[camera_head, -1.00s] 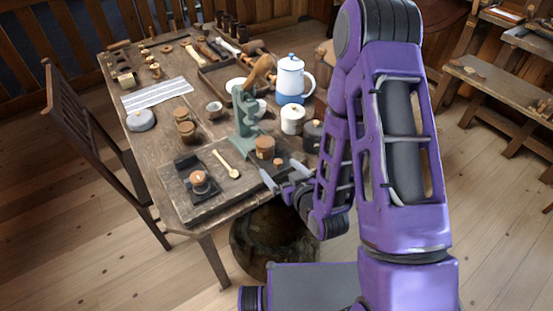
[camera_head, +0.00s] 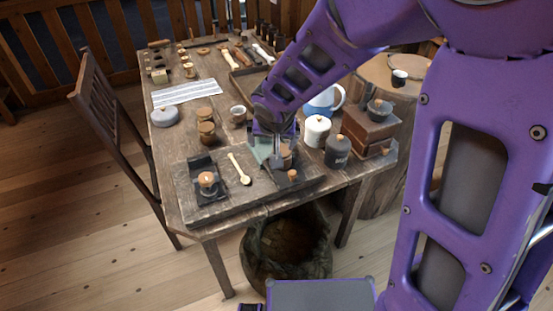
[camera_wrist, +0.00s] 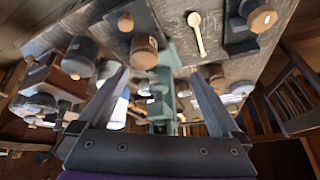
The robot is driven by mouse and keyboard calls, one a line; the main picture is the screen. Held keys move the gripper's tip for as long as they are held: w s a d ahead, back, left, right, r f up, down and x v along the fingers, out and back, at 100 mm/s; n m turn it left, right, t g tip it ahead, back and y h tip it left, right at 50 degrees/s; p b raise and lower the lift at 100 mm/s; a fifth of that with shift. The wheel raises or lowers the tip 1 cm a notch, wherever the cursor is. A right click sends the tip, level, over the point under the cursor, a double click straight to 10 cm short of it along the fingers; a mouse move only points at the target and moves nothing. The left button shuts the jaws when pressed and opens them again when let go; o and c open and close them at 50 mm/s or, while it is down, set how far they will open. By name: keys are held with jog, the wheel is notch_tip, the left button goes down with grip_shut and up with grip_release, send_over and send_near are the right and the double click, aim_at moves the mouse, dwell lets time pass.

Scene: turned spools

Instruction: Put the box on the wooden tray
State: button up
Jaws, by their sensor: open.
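A brown wooden box-shaped piece (camera_head: 362,127) with a dark bowl-like top stands at the table's right edge; a brown part of it shows at the left of the wrist view (camera_wrist: 64,84). I cannot tell if it is the task's box. A wooden tray (camera_head: 236,69) with a dark rim lies at the back of the table, partly hidden by my arm. My gripper (camera_head: 277,160) is open and empty, low over the table's front part.
A green stand (camera_wrist: 163,95) is close by, mostly hidden by my arm in the head view. A white pot (camera_head: 317,131) and a dark jar (camera_head: 337,152) stand right of my gripper. A spoon (camera_head: 239,168) and a dark holder (camera_head: 208,184) lie left. A chair (camera_head: 112,115) stands at the left.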

notch_tip(320, 180, up, 3)
jog(key=d+m+h, duration=0.1)
jog(key=d+h, duration=0.1)
jog(key=b, duration=0.3)
send_near(282, 151)
jog(key=x, duration=0.5)
jog(key=shift+s+d+f, duration=0.2)
jog(key=shift+d+f, duration=0.1)
jog(key=shift+f, duration=0.1)
jog(key=shift+w+a+x, duration=0.1)
jog(key=shift+a+x, duration=0.1)
jog(key=shift+x, duration=1.4)
jog(key=shift+w+a+x, duration=0.1)
jog(key=shift+a+x, duration=0.05)
jog(key=shift+x, duration=1.4)
jog(key=shift+r, duration=0.1)
jog(key=c, duration=1.5)
jog(key=shift+r, duration=0.15)
